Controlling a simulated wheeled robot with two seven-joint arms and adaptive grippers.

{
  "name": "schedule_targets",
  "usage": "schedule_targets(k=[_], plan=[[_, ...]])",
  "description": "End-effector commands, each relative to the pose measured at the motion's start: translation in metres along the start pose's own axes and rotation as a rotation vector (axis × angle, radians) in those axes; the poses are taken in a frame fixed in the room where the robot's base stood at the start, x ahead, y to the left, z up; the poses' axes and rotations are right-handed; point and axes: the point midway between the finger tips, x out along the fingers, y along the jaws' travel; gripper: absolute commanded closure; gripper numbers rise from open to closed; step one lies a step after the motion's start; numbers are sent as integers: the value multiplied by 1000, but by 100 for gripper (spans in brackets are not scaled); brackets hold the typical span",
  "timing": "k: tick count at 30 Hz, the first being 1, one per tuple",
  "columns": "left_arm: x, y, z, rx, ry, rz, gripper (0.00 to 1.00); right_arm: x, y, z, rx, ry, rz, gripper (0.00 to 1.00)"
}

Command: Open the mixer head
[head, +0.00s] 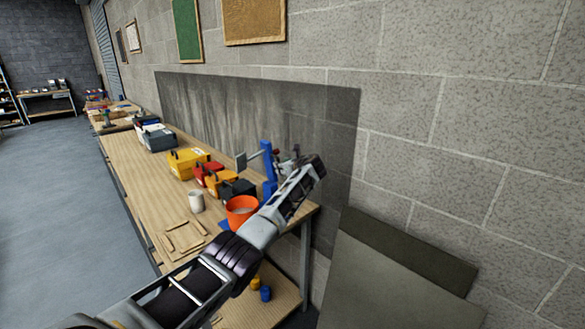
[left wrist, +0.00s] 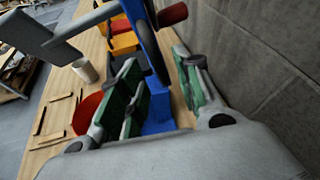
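The mixer is a blue upright (head: 267,160) at the near end of the workbench, behind my left arm. A blue arm reaches left from its top to a grey flat piece (head: 241,160). In the left wrist view the blue upright (left wrist: 147,45) stands just beyond my fingers, with a dark red cylinder (left wrist: 172,14) at its side and the grey piece (left wrist: 28,33) at upper left. My left gripper (left wrist: 158,66) is open, its green-padded fingers apart; I see no thing held. In the head view it is beside the mixer, partly covering it. My right gripper is not in view.
An orange bucket (head: 239,207) stands left of my left arm, with a white cup (head: 196,202) and thin wooden strips (head: 183,238) nearby. Yellow, red and dark boxes line the workbench. A block wall (head: 430,110) is close on the right. Floor at left is clear.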

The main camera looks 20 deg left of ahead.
Motion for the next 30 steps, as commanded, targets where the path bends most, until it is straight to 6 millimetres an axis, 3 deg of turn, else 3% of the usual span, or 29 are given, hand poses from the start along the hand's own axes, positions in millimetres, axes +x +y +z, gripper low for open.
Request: schedule_targets(k=[30], plan=[[-73,0,0,2,0,-1,66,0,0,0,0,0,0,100]])
